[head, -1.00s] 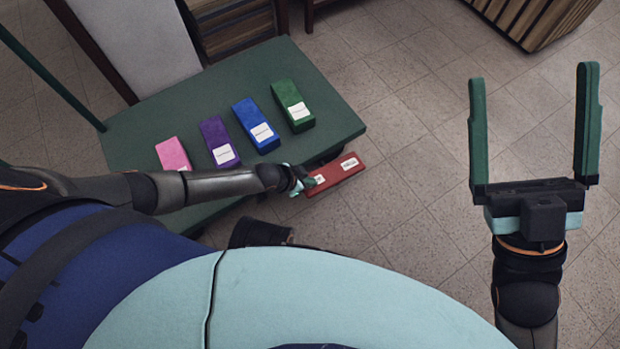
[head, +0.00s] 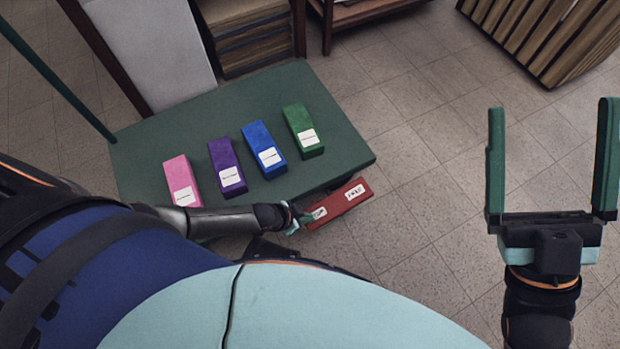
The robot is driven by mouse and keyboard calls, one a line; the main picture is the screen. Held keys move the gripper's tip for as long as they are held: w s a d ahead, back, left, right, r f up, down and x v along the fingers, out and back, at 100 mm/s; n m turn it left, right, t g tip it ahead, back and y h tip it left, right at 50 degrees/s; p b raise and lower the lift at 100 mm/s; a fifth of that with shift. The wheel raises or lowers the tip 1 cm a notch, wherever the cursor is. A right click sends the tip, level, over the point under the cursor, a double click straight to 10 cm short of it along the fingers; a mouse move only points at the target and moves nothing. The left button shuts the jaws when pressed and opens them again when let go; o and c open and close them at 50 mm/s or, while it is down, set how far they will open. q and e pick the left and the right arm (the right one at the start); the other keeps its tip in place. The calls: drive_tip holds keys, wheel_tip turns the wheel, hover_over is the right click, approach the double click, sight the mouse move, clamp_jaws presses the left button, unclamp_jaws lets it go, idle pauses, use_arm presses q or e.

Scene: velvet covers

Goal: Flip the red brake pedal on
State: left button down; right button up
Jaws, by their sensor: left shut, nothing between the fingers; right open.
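The red brake pedal (head: 338,205) is a red block with two white labels, at the front right corner of the green table. My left gripper (head: 308,219) is shut at the pedal's left end, over or against its label; I cannot tell whether it touches. Its fingers hold nothing. My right gripper (head: 553,165) is open and empty, fingers pointing up the picture, over the floor well to the right of the pedal.
The green table (head: 345,135) carries a pink block (head: 178,171), a purple block (head: 222,158), a blue block (head: 260,138) and a green block (head: 296,120), each with a white label. A slatted wooden crate (head: 535,35) stands at the back right. Floor between is clear.

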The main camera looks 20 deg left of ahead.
use_arm(q)
drive_tip(key=shift+s+f, duration=0.3)
drive_tip(key=shift+f, duration=0.05)
drive_tip(key=shift+r+p, duration=0.35)
drive_tip(key=shift+p, duration=0.05)
drive_tip(key=a+f+p+v, duration=0.1)
drive_tip(key=p+v, duration=0.8)
drive_tip(key=v, duration=0.3)
drive_tip(key=shift+s+r, duration=0.35)
drive_tip(key=shift+s, duration=0.25)
use_arm(e)
wheel_tip(320, 180, up, 11)
drive_tip(key=d+t, duration=0.1)
drive_tip(key=shift+s, duration=0.3)
use_arm(q)
drive_tip(key=shift+a, duration=0.15)
use_arm(e)
drive_tip(key=shift+f, duration=0.1)
